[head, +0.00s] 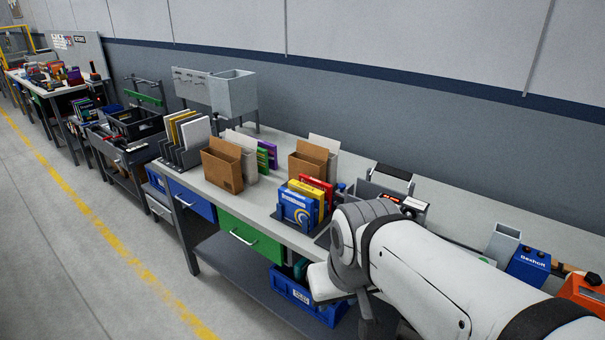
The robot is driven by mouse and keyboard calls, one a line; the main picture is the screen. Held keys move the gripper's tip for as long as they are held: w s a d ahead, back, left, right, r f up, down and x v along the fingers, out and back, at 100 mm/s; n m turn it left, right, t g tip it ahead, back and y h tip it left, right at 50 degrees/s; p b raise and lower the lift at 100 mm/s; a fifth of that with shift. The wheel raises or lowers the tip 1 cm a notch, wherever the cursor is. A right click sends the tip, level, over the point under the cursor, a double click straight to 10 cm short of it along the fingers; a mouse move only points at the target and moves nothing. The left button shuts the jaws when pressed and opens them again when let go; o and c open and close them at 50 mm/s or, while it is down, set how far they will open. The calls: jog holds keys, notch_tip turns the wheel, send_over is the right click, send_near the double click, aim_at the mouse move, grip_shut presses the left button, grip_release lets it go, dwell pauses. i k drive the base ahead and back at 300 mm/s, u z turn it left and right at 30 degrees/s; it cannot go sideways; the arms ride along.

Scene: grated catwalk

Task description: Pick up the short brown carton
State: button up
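Two brown cartons with slanted open tops stand on the long light-grey bench. The left brown carton (220,171) is near the front edge, with a pale carton close behind it. The right brown carton (306,162) stands further back, also with a pale carton behind it. They look similar in height, and I cannot tell which is the short one. My arm reaches in from the lower right. My gripper (347,302) seems to be at its lower end, in front of the bench edge and apart from both cartons. Its fingers are unclear and partly hidden.
Blue, yellow and red boxes (298,207) stand in a holder between the right carton and my arm. A grey rack of binders (184,155) is left of the left carton. Green and purple boxes (265,155) stand between the cartons. Open floor (90,240) lies left.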

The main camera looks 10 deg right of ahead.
aim_at(299, 164)
jog(key=k, duration=0.85)
jog(key=z, duration=0.15)
jog(key=i, duration=1)
jog(key=u, duration=0.35)
jog(key=k, duration=1.1)
jog(key=u, duration=0.85)
jog(key=i, duration=1.9)
jog(key=z, duration=1.3)
jog(key=i, duration=0.95)
jog(key=z, duration=0.7)
